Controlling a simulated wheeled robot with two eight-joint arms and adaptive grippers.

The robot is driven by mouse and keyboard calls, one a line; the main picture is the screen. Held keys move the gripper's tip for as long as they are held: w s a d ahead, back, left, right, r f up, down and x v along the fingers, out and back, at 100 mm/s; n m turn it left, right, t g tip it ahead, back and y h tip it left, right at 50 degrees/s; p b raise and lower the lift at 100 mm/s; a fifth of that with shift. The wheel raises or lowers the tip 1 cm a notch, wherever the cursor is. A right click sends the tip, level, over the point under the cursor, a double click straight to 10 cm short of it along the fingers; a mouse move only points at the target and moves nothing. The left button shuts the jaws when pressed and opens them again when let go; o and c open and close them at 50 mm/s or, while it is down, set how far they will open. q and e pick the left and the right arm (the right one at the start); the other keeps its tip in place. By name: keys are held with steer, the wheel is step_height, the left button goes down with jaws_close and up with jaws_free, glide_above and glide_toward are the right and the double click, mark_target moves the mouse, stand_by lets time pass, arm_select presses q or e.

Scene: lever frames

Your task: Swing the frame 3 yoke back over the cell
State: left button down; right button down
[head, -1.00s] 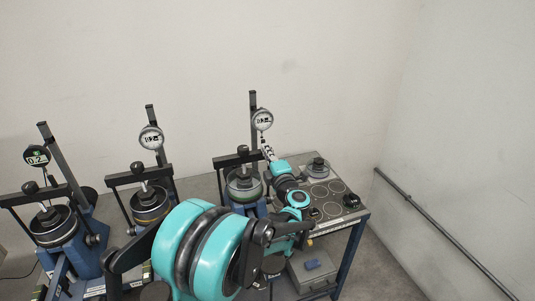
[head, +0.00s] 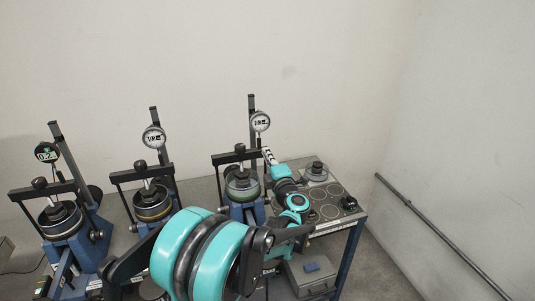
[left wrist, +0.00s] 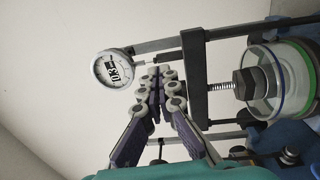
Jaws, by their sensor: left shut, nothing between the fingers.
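Three lever frames stand in a row; I take the rightmost as frame 3, its number not readable. Its black yoke (head: 235,156) has its crossbar above the clear cell (head: 243,188) with a green ring. In the left wrist view the yoke crossbar (left wrist: 195,80) stands just right of my fingers, with a bolt between it and the cell (left wrist: 266,104). My left gripper (head: 268,155) is beside the yoke's right end, under the dial gauge (head: 260,121). Its fingers (left wrist: 158,85) are shut and empty; contact with the yoke cannot be told. My right gripper is not in view.
Two similar frames (head: 153,200) (head: 60,216) stand to the left, each with a gauge. A plate with ringed circles (head: 328,212) and a small clear dish (head: 316,172) lie right of my forearm. A grey box (head: 312,283) sits below. A wall rail runs right.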

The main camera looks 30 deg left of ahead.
arm_select(q)
steer(key=v, duration=0.8)
steer(key=shift+p, duration=0.35)
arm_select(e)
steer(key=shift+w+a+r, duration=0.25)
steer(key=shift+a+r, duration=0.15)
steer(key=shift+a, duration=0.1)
